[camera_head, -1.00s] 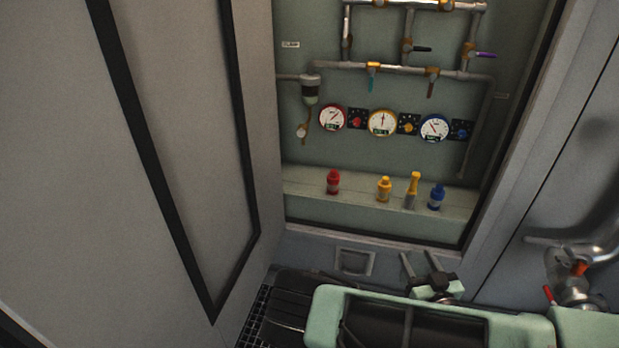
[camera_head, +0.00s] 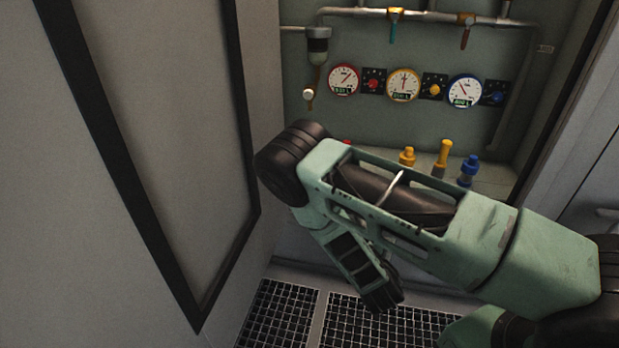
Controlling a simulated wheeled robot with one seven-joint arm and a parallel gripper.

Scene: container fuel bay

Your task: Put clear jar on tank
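I cannot make out a clear jar for certain in the current view. A small vessel with a dark band (camera_head: 317,45) hangs from the pipe at the upper left of the wall panel. I cannot tell whether it is the tank or the jar. My green and black arm crosses the view from the lower right, bends at the left and points down to its dark end. My gripper (camera_head: 384,296) is around that dark end, low above the floor grating. Its fingers cannot be told apart, and whether it holds anything is not visible.
Red, yellow and blue gauges (camera_head: 403,84) line the wall panel. Yellow bottles (camera_head: 407,157) and a blue bottle (camera_head: 469,171) stand on its ledge; my arm mostly hides a red one. A grey door (camera_head: 150,150) fills the left. Black floor grating (camera_head: 275,312) lies below.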

